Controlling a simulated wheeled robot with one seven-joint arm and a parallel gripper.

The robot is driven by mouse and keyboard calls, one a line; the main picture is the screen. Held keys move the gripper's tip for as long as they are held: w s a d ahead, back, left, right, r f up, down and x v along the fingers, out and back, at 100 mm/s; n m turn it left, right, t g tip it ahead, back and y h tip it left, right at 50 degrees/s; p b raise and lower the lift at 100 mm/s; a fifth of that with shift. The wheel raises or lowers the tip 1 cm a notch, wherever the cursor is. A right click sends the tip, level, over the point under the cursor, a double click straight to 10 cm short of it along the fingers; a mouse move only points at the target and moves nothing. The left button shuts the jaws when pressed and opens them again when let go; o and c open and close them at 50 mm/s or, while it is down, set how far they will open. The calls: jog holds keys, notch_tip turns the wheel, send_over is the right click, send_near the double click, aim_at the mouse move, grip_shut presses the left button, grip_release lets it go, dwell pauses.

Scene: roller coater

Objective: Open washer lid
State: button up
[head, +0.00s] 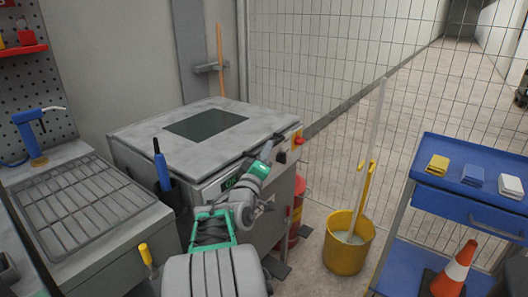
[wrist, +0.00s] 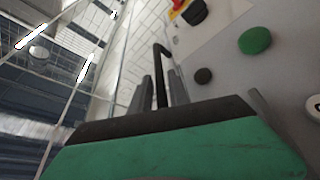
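The washer (head: 240,190) is a grey box with controls on its front. Its flat grey lid (head: 150,135), with a dark window (head: 205,125), lies closed on top. A thin dark handle bar (head: 262,148) runs along the lid's front edge. In the wrist view, a dark bent bar (wrist: 161,80), apparently the handle, shows between my two grey fingers. The fingers look apart, with narrow gaps beside the bar; contact cannot be told. My green and black gripper body hides the lower part of the wrist view.
A red and yellow stop button (head: 298,138) sits at the washer's right corner. A yellow mop bucket (head: 347,250) stands to the right, near a blue cart (head: 470,188). A grey bench with a rack (head: 80,205) is at left. A holder with a blue-handled tool (head: 162,170) stands beside the washer.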

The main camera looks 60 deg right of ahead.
jog(key=shift+w+d, duration=0.1)
jog(key=shift+d, duration=0.1)
jog(key=shift+c, duration=0.5)
grip_shut()
dwell(0.8)
